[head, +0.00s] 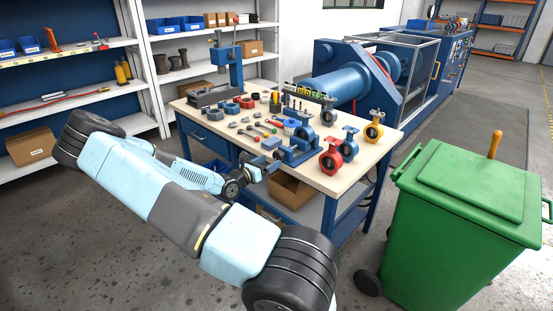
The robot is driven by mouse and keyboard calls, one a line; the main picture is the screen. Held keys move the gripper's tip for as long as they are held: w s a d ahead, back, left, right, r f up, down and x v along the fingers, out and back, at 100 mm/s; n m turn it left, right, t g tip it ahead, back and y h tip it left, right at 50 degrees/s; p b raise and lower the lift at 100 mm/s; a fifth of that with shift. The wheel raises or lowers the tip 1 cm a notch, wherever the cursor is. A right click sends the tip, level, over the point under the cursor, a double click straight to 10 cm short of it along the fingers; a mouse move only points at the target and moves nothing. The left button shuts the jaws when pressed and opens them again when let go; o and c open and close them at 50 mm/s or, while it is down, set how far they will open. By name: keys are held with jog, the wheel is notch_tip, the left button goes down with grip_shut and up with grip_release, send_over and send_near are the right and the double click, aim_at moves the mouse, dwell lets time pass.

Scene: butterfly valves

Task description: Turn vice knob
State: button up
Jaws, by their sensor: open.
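A blue bench vice (298,151) stands at the front edge of the workbench, right of the picture's middle. Its knob end faces left toward my gripper, but the knob itself is too small and partly covered to make out clearly. My gripper (251,174) is at the front edge of the bench, just left of the vice, pointing right toward it. Its jaws are open, and I see nothing held in them. I cannot tell whether they touch the knob or surround it.
The workbench (340,182) carries red, blue and yellow valves (348,146), hand tools and a blue press (228,60). A green bin (455,215) stands right of it. Shelves (60,50) line the left wall. A large blue machine (340,85) stands behind the bench.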

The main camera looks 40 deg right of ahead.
aim_at(276, 158)
jog(key=shift+w+d, duration=0.2)
jog(key=shift+d, duration=2.55)
jog(key=c, duration=1)
jog(key=shift+c, duration=0.2)
jog(key=shift+m, duration=0.3)
jog(key=o, duration=1)
jog(key=shift+o, duration=0.2)
jog(key=s+a, duration=0.1)
jog(key=a, duration=1.2)
jog(key=shift+a, duration=0.4)
